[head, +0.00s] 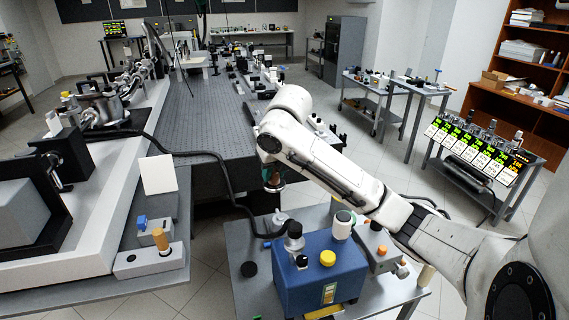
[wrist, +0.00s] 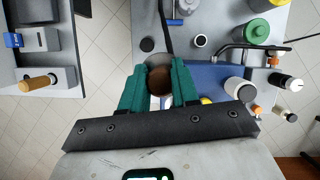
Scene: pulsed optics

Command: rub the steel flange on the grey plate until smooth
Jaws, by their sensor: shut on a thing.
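My gripper (head: 271,172) hangs at the end of the arm, just behind the blue box in the head view. In the wrist view its two teal fingers (wrist: 159,70) are shut on a round piece (wrist: 158,80) with a pale grey rim and a brown middle. In the head view only a small brownish part of this piece shows below the fingers. It may be the steel flange, but I cannot tell surely. I cannot pick out a separate grey plate; the small table's grey top (head: 240,285) is bare at its left edge. I see no contact between the held piece and a surface.
A blue box (head: 315,282) with knobs and a yellow cap (head: 327,258) stands on the small table, with a black hose (head: 243,213) beside it. A white jar (head: 342,226) is close to the arm. The bench at left holds a white card (head: 158,175).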

